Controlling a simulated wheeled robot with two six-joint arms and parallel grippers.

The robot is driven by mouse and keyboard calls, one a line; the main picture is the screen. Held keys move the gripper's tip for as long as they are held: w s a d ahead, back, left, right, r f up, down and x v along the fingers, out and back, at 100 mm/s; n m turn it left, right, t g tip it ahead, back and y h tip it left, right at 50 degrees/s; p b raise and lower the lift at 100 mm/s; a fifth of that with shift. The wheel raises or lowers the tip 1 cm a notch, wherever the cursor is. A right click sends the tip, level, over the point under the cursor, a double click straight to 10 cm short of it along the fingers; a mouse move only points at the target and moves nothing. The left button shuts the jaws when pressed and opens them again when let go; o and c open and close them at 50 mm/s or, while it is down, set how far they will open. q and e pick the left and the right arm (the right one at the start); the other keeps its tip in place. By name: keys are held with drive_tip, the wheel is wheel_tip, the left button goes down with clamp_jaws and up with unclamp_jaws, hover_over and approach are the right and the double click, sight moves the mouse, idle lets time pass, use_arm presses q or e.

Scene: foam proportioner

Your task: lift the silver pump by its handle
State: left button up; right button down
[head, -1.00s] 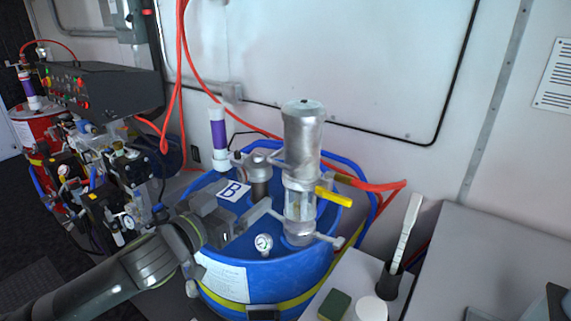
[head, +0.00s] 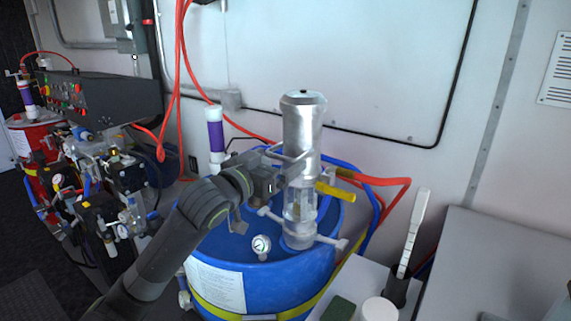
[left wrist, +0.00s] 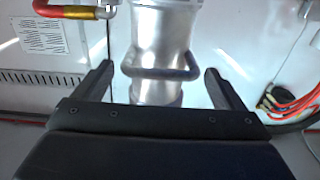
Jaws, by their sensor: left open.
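The silver pump (head: 302,130) stands upright on the blue drum (head: 262,290). Its metal handle (left wrist: 160,74) shows in the left wrist view as a curved bar across the front of the silver body. My left gripper (head: 283,170) is open at the near-left side of the pump, about mid-height. In the left wrist view its two fingers point toward the pump, one on each side of the handle, with gaps to both ends. My right gripper is not in view.
A yellow hose fitting (head: 335,191) sticks out right of the pump, with red hoses beyond. A purple-and-white cylinder (head: 216,138) stands left of it. A pressure gauge (head: 261,244) sits on the drum's near side. A brush (head: 412,235) stands at the right.

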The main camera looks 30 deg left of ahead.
sight(291, 110)
use_arm(q)
drive_tip(key=shift+w+d+b, duration=0.15)
drive_tip(key=shift+w+b, duration=0.15)
drive_tip(key=shift+w, duration=0.7)
drive_tip(key=shift+w+d+b, duration=0.15)
drive_tip(key=shift+w+b, duration=0.15)
drive_tip(key=shift+w, duration=0.65)
drive_tip(key=c, duration=1.1)
wheel_tip(291, 110, up, 10)
drive_tip(key=p, duration=0.9)
drive_tip(key=o, duration=1.1)
drive_tip(key=shift+d+f, duration=0.1)
drive_tip(key=shift+s, duration=0.1)
